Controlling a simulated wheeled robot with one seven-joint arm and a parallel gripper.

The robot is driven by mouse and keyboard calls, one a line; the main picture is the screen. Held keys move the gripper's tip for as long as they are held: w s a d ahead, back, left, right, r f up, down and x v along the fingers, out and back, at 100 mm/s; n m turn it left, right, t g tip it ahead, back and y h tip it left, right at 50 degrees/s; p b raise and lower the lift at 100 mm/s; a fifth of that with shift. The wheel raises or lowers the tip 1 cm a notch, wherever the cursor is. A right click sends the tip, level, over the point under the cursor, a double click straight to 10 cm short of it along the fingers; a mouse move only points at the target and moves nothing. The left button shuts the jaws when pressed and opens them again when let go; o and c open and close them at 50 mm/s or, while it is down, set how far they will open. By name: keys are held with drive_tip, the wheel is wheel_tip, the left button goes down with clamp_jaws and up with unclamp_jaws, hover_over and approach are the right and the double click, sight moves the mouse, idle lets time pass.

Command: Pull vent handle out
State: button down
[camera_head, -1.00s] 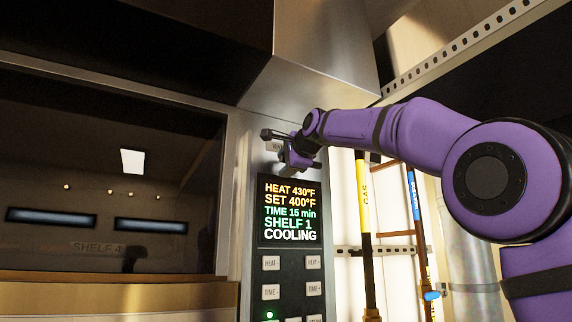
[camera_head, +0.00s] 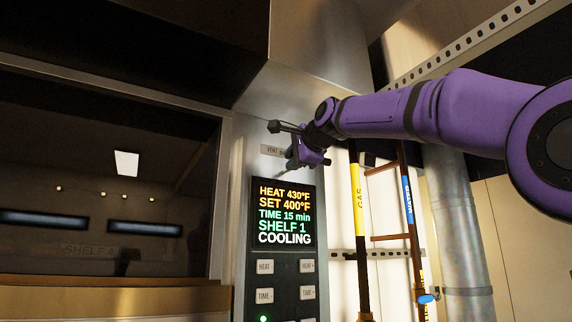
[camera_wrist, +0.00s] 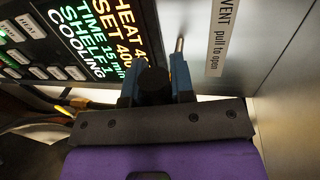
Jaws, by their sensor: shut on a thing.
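The vent handle (camera_wrist: 179,58) shows in the wrist view as a thin metal rod reaching from the steel panel to my gripper (camera_wrist: 155,86). A dark round piece sits between the blue-grey fingers. In the head view my gripper (camera_head: 298,162) is shut just off the panel, below and right of the vent label (camera_head: 273,150). The handle (camera_head: 282,174) shows there as a short rod between panel and fingers. Its held end is mostly hidden. In the wrist view the label (camera_wrist: 222,38) reads "VENT pull to open".
The control display (camera_head: 284,215) reads COOLING, with several buttons below it. The oven window (camera_head: 110,190) is at the left. Yellow GAS (camera_head: 357,190) and blue WATER (camera_head: 408,195) pipes stand to the right, behind my arm. A steel hood (camera_head: 305,95) is above.

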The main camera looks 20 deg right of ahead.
drive_tip(key=shift+s+f, duration=0.1)
drive_tip(key=shift+s, duration=0.05)
drive_tip(key=c, duration=1)
unclamp_jaws()
drive_tip(key=shift+s+d, duration=0.1)
drive_tip(key=shift+s, duration=0.05)
drive_tip(key=shift+o, duration=0.2)
drive_tip(key=shift+s, duration=0.1)
drive_tip(key=v, duration=1)
drive_tip(key=shift+s+r, duration=0.25)
drive_tip(key=shift+f, duration=0.1)
drive_tip(key=s+d+f+n+g+h, duration=0.1)
drive_tip(key=s+f+n+g, duration=0.2)
drive_tip(key=f, duration=1.3)
drive_tip(key=s+d+f+n+g+h, duration=0.1)
drive_tip(key=s+f+n+g, duration=0.3)
drive_tip(key=s+f+n, duration=0.3)
drive_tip(key=s+d+f+n+g+h, duration=0.1)
drive_tip(key=s+f+n+g, duration=0.2)
drive_tip(key=s+f, duration=1)
wheel_tip(320, 180, down, 14)
drive_tip(key=n, duration=0.2)
drive_tip(key=shift+d+n, duration=0.2)
drive_tip(key=shift+n, duration=0.2)
